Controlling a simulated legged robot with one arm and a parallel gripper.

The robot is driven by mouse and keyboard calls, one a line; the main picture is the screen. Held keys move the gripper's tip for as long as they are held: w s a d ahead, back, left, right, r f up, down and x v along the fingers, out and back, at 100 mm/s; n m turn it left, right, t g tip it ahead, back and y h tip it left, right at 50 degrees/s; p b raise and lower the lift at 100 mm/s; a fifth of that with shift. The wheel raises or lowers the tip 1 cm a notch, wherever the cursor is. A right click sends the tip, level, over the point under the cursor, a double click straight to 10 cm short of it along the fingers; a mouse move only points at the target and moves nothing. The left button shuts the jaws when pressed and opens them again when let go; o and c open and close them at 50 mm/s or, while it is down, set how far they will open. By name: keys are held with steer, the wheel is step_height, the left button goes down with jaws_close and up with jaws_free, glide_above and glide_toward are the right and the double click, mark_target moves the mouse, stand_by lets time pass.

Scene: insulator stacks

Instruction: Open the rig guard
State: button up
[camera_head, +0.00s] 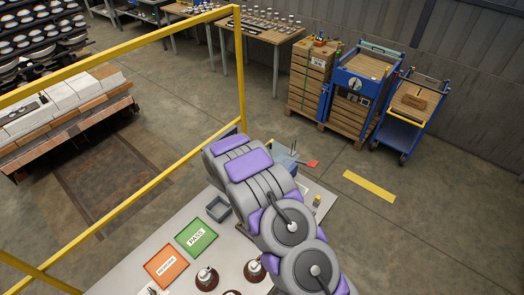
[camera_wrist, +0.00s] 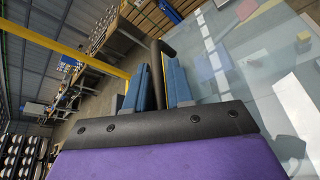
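In the wrist view, my gripper (camera_wrist: 157,92) has two blue fingers pointing away from the camera. A dark bar with a bent top (camera_wrist: 165,48), which looks like a handle, shows in the gap between the fingers. I cannot tell whether the fingers press on it. A clear panel (camera_wrist: 238,62), seemingly the rig guard, fills the right side, and blurred objects show through it. In the head view, my grey and purple arm reaches over the work table and hides the fingertips and most of the guard.
The grey table (camera_head: 135,268) carries a green PASS tray (camera_head: 196,237), an orange tray (camera_head: 167,265), a small grey bin (camera_head: 218,208) and brown insulators (camera_head: 206,278). A yellow frame (camera_head: 130,45) runs along the left. Crates (camera_head: 312,75) and a blue cart (camera_head: 405,115) stand beyond open floor.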

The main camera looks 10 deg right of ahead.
steer(key=shift+a, duration=0.15)
steer(key=shift+s+a, duration=0.15)
steer(key=shift+s, duration=0.05)
steer(key=b+v, duration=0.2)
steer(key=v, duration=1.4)
steer(key=shift+s+a, duration=0.15)
steer(key=shift+s, duration=0.15)
steer(key=shift+r, duration=0.1)
steer(key=shift+c, duration=0.2)
